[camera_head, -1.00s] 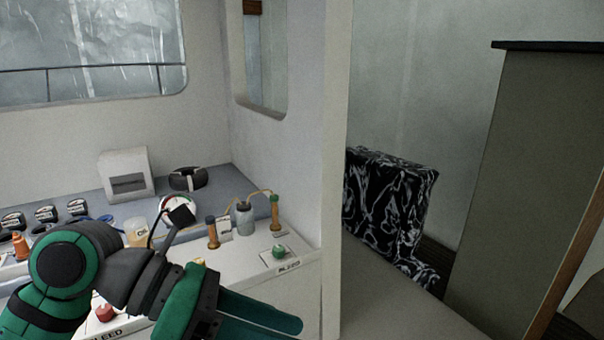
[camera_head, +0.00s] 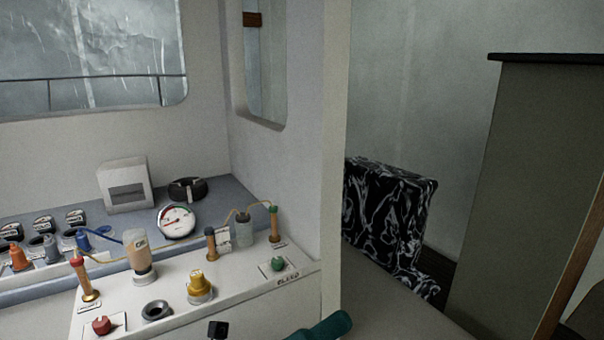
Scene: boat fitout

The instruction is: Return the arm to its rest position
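My arm shows only as a green and black piece (camera_head: 322,328) at the bottom edge of the head view, right of the middle, with a small black part (camera_head: 217,329) to its left. It is in front of and below the white console (camera_head: 240,285). My gripper's fingers cannot be made out, so I cannot tell whether anything is held. The arm is apart from the fittings on the console.
The console carries a yellow knob (camera_head: 200,288), a red knob (camera_head: 101,325), a green knob (camera_head: 278,264), a bottle (camera_head: 143,262) and a round gauge (camera_head: 176,221). A white partition edge (camera_head: 333,180) stands to the right. A patterned seat (camera_head: 385,210) is beyond it.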

